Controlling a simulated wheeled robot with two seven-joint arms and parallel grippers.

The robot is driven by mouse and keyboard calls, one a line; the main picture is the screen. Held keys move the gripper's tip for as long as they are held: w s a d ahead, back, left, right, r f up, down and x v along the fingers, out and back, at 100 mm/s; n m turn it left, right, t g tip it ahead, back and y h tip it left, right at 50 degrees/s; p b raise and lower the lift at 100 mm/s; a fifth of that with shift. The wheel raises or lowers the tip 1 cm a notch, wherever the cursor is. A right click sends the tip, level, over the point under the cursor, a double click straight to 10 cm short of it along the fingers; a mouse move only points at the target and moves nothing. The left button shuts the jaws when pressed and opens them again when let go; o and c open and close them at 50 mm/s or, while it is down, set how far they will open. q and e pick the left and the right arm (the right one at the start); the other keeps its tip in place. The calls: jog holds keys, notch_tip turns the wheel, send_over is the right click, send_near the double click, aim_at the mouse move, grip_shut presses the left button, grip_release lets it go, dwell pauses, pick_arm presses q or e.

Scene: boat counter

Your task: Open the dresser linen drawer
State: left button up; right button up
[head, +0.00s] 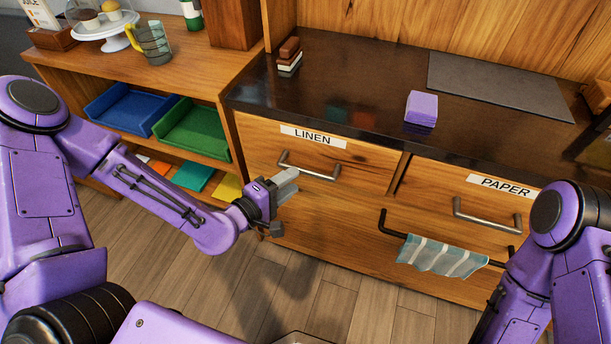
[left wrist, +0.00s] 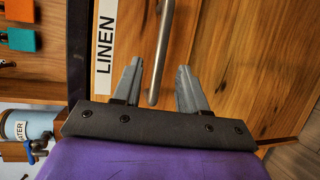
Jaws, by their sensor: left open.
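The linen drawer (head: 360,166) is a shut wooden front with a white "LINEN" label (head: 313,137) and a metal bar handle (head: 308,168). My left gripper (head: 283,203) is in front of the drawer, just left of and below the handle in the head view. In the left wrist view the left gripper (left wrist: 158,88) is open, with the handle (left wrist: 160,55) reaching down between its two fingers. The fingers are not closed on it, and contact cannot be told. My right arm shows at the right edge; its gripper is out of view.
The paper drawer (head: 490,200) is shut at the right. A striped towel (head: 442,257) hangs on a dark rail below. Blue (head: 132,107) and green (head: 194,130) trays sit in the left shelf. Purple napkins (head: 421,108) lie on the dark counter. Wooden floor is clear in front.

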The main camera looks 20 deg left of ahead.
aim_at(304, 173)
pick_arm(q)
jog(key=x, duration=0.6)
jog(key=shift+w+d, duration=0.1)
jog(key=shift+w, duration=0.05)
grip_shut()
pick_arm(e)
jog(key=shift+r, duration=0.1)
pick_arm(q)
jog(key=shift+f, duration=0.1)
